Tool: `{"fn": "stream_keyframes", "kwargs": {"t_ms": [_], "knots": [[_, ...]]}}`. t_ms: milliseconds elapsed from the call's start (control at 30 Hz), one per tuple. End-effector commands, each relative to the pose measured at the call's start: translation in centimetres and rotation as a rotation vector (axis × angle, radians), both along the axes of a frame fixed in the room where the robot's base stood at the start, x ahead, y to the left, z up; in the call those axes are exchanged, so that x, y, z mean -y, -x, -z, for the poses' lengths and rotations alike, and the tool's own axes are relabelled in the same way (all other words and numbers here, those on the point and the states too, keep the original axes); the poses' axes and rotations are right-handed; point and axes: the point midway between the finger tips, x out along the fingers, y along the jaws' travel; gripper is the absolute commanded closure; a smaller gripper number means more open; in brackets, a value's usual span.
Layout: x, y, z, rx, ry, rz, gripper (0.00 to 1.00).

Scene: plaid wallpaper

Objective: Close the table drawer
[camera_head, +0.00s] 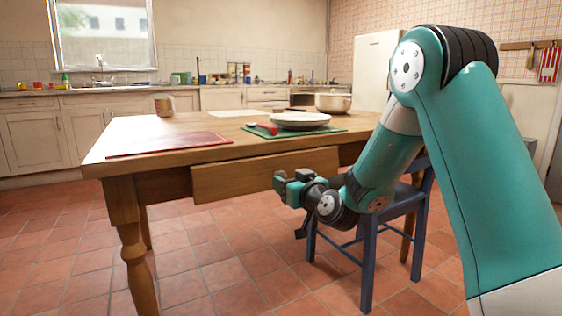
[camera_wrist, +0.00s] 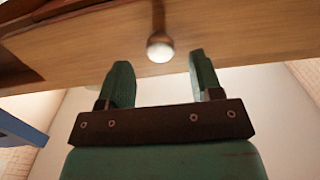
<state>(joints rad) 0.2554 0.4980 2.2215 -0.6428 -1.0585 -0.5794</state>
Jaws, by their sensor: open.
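The wooden table (camera_head: 185,141) stands in front of me. Its drawer (camera_head: 235,175) appears to stick out from the table's front side; how far is hard to judge. My gripper (camera_head: 289,179) is in front of the drawer's front panel, near its lower right part. In the wrist view, the wooden drawer front (camera_wrist: 90,50) crosses the top. A round pale knob (camera_wrist: 160,51) on it lies between the two green fingers of my gripper (camera_wrist: 159,62) as seen there. The fingers are apart and hold nothing. Whether they touch the drawer cannot be told.
A blue chair (camera_head: 368,240) stands close to my arm at the table's right. On the tabletop are a red mat (camera_head: 165,144), a white plate (camera_head: 300,120), a mug (camera_head: 164,105) and a bowl (camera_head: 333,103). The tiled floor (camera_head: 220,270) before the table is clear.

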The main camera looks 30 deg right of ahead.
Motion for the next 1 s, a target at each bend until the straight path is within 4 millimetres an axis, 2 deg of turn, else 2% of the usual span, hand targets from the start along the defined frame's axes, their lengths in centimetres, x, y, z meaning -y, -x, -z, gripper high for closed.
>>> {"fn": "stream_keyframes", "kwargs": {"t_ms": [33,300,733,900,1000], "knots": [[-0.1,-0.9,-0.8,-0.002,-0.001,-0.001,0.41],[-0.2,-3.9,-0.4,0.0,-0.001,-0.001,0.41],[-0.2,-4.6,0.0,0.001,-0.001,0.0,0.41],[-0.2,-4.6,0.0,0.001,-0.001,0.0,0.8],[-0.2,-4.6,0.0,0.001,-0.001,0.0,1.0]]}}
